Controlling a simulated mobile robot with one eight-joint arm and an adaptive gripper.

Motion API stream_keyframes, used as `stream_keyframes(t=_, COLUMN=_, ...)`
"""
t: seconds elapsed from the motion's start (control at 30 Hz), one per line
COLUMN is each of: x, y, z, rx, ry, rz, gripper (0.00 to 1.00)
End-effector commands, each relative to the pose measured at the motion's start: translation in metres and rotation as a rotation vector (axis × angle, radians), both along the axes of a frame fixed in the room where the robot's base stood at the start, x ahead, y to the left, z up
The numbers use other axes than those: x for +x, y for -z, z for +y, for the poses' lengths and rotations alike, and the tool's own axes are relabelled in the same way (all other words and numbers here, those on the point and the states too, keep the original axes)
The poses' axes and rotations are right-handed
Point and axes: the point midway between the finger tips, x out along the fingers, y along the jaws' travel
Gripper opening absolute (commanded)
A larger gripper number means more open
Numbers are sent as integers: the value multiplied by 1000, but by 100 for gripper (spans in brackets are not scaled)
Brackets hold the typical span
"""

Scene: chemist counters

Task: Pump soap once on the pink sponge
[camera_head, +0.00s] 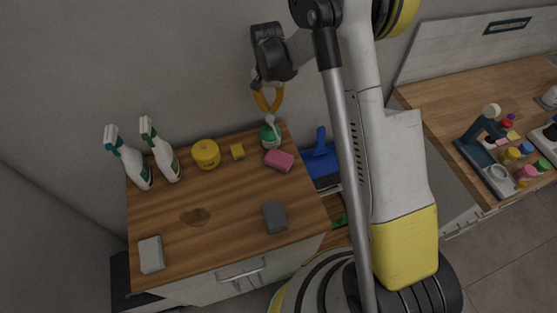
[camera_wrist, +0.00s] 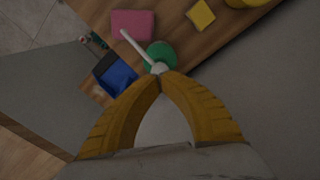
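The green soap dispenser (camera_head: 270,138) with a white pump stands upright at the back right of the wooden counter top. The pink sponge (camera_head: 279,160) lies in front of it. In the wrist view the pump's white nozzle (camera_wrist: 138,47) points toward the pink sponge (camera_wrist: 132,23), and the green dispenser body (camera_wrist: 160,54) shows just past the fingertips. My gripper (camera_head: 268,110) is above the dispenser, pointing down. Its yellow fingers come together at the tips (camera_wrist: 161,77), right at the pump head. Whether they touch it is unclear.
Two white spray bottles (camera_head: 165,158), a yellow tub (camera_head: 206,154) and a small yellow sponge (camera_head: 237,151) stand left of the dispenser. A dark grey block (camera_head: 274,216) and a light block (camera_head: 151,254) lie nearer the front. A blue dustpan (camera_head: 320,160) is right of the counter.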

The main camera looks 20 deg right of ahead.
Motion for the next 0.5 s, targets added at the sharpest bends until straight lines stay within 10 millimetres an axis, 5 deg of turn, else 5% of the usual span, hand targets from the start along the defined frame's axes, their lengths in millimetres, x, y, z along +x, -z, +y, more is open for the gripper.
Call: stream_keyframes(t=0.5, x=0, y=11, z=0, rx=0, ry=0, rz=0, gripper=0)
